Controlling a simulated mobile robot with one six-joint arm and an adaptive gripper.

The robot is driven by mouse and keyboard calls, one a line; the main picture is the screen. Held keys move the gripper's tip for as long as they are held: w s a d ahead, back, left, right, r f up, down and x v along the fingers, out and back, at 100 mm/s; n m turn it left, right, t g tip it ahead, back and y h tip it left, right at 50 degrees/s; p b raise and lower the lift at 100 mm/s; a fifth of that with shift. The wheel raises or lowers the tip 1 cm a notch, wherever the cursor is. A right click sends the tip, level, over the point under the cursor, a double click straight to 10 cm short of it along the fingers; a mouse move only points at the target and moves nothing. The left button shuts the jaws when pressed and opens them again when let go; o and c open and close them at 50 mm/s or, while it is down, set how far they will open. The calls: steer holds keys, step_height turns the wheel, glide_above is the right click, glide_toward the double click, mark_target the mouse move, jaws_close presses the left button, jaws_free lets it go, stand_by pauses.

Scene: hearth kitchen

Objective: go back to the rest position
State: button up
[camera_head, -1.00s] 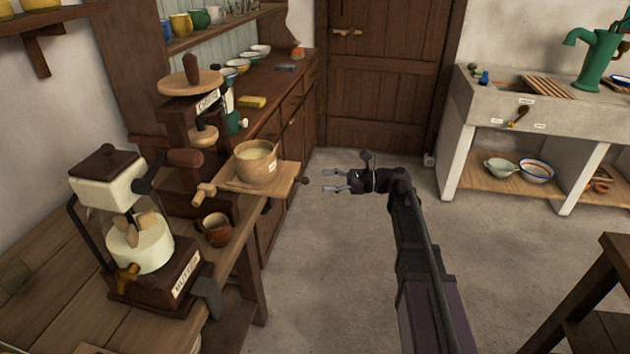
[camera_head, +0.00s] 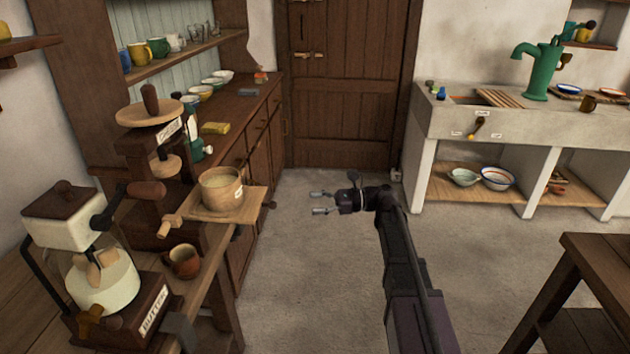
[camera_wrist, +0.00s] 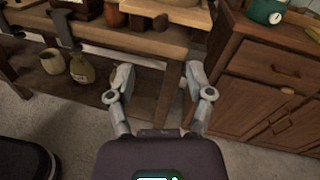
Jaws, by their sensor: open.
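My gripper (camera_head: 320,203) is open and empty, held out over the bare floor in the head view, to the right of the wooden bench and dresser. Its two fingers point left, apart from everything. In the wrist view my gripper (camera_wrist: 158,82) shows both fingers spread wide, with the bench's lower shelf and legs beyond them. My arm reaches from the lower right of the head view up to the gripper.
The bench holds a butter churn (camera_head: 92,265), a brown mug (camera_head: 184,261) and a press with a wooden bowl (camera_head: 221,188). A dresser (camera_head: 262,145) stands behind. A stone sink (camera_head: 530,125) is right, a dark table (camera_head: 600,255) lower right. The floor (camera_head: 300,270) between is clear.

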steer(key=s+d+f+n+t+h, duration=0.1)
steer(key=s+d+f+n+h, duration=0.3)
steer(key=s+f+n+h, duration=0.7)
steer(key=s+d+f+n+h, duration=0.4)
steer(key=s+d+f+h, duration=0.3)
steer(key=d, duration=0.4)
step_height(320, 180, up, 19)
steer(key=p, duration=1.9)
steer(key=shift+w+f+t, duration=0.2)
steer(key=shift+t, duration=0.1)
